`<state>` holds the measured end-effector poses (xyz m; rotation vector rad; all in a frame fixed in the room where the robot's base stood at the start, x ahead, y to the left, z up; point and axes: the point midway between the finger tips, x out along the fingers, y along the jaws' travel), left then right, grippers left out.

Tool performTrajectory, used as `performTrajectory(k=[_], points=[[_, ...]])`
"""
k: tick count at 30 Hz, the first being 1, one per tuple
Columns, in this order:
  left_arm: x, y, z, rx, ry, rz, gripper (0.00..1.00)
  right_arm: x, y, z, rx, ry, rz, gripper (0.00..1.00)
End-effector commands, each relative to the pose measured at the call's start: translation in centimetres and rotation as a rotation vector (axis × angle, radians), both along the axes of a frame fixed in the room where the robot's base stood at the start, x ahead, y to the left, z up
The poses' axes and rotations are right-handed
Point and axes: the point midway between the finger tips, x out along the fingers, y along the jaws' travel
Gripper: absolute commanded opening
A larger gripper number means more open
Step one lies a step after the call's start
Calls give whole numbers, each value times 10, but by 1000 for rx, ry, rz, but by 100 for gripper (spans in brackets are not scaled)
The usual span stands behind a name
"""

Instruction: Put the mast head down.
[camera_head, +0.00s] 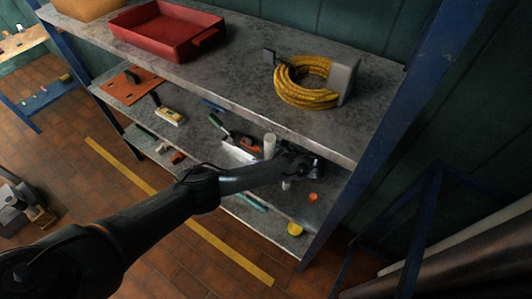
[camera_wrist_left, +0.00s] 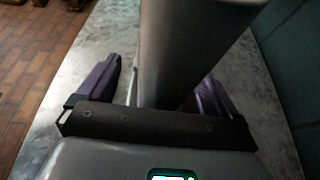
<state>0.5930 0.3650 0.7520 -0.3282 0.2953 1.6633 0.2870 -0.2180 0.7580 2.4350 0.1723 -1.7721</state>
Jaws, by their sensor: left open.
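My left gripper (camera_head: 300,165) reaches over the middle shelf (camera_head: 228,100) in the head view, at the right part of that shelf. In the left wrist view its two purple fingers (camera_wrist_left: 160,75) are apart, one on each side of a wide grey cylinder (camera_wrist_left: 185,50), which seems to be the mast head. The cylinder stands up from between the fingers and its top is cut off by the picture edge. I cannot tell whether the fingers touch it. In the head view the arm and gripper largely hide this spot. My right gripper is not in view.
A white cylinder (camera_head: 269,146) stands just left of the gripper. A coil of yellow cable (camera_head: 303,84) and a red tray (camera_head: 165,32) are on the shelf above. A yellow cap (camera_head: 295,229) and an orange piece (camera_head: 313,197) lie near the right. A blue post (camera_head: 400,110) stands at the right.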

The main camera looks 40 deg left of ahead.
Motion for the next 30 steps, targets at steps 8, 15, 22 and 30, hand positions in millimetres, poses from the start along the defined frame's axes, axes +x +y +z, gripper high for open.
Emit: performTrajectory(k=[8, 15, 22, 30], points=[[5, -35, 17, -3, -1, -3, 93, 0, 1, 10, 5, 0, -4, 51], [9, -75, 34, -2, -1, -2, 93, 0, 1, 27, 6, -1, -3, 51], [12, -100, 43, -1, 0, 0, 93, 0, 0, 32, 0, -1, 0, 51], [13, -108, 45, 0, -1, 0, 93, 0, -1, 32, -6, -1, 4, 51]])
